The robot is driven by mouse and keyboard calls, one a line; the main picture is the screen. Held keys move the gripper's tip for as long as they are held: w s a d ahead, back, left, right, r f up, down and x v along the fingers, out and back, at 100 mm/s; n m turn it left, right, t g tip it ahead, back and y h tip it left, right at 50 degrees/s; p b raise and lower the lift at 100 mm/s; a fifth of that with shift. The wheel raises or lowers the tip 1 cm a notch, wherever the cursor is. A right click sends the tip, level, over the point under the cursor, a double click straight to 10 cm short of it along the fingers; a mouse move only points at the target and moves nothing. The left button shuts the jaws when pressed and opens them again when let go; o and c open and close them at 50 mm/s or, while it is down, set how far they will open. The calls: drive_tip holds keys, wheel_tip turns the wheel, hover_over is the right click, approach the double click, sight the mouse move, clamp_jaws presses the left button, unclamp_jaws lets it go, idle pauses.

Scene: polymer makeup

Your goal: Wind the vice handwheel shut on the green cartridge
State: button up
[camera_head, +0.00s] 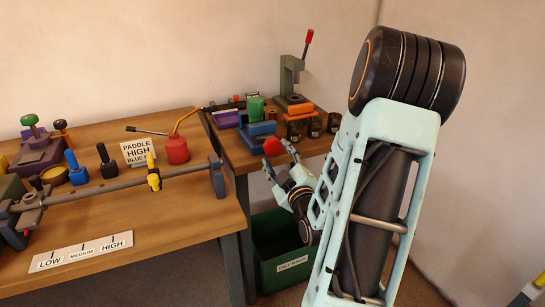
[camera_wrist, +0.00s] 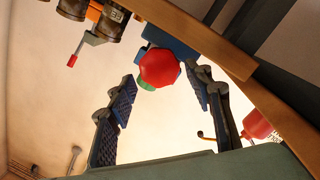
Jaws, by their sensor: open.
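The blue vice (camera_head: 262,131) stands near the front edge of the right-hand bench. Its red handwheel (camera_head: 272,147) faces my arm. The green cartridge (camera_head: 255,107) stands upright at the vice's far side; whether the jaws touch it cannot be told. My gripper (camera_head: 278,158) is open just in front of the handwheel. In the wrist view the red handwheel (camera_wrist: 160,69) appears centred between the spread fingers, with visible gaps on both sides. A sliver of the green cartridge (camera_wrist: 147,86) shows behind it, and the rest is hidden.
A press with a red-tipped lever (camera_head: 291,76) stands behind the vice, with several dark cups (camera_head: 314,127) to the right. A red oil can (camera_head: 177,149) sits on the left bench. A green bin (camera_head: 283,245) stands below. A purple block (camera_head: 227,119) is left of the cartridge.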

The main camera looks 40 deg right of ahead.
sight(273, 148)
drive_tip(key=x, duration=0.5)
drive_tip(key=c, duration=0.9)
